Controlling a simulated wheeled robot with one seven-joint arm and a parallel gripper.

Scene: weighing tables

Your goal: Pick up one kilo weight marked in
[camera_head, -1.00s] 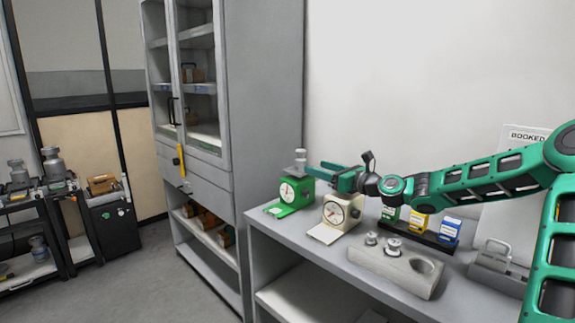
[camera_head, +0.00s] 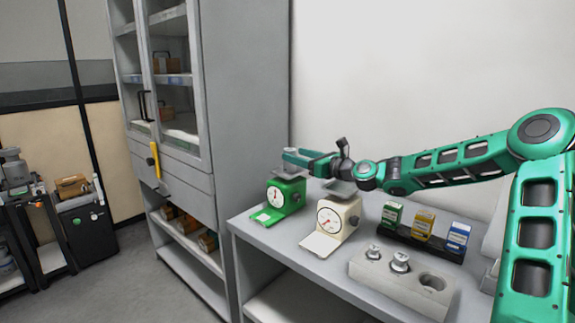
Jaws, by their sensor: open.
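My gripper (camera_head: 297,157) is open at the end of the green arm. It is above the green dial scale (camera_head: 283,196) and covers the space over its pan. The silver weight that showed on that scale earlier cannot be made out now; the gripper may hide it. Two silver knobbed weights, a smaller one (camera_head: 373,252) and a larger one (camera_head: 400,261), sit in a grey block (camera_head: 398,284) on the table. The block's largest hole (camera_head: 432,283) is empty. Markings on the weights are too small to read.
A cream dial scale (camera_head: 334,221) stands right of the green scale. A black rack (camera_head: 424,245) holds green, yellow and blue boxes. A tall grey cabinet (camera_head: 246,110) stands left of the table (camera_head: 255,239). Another table with more equipment is at far left.

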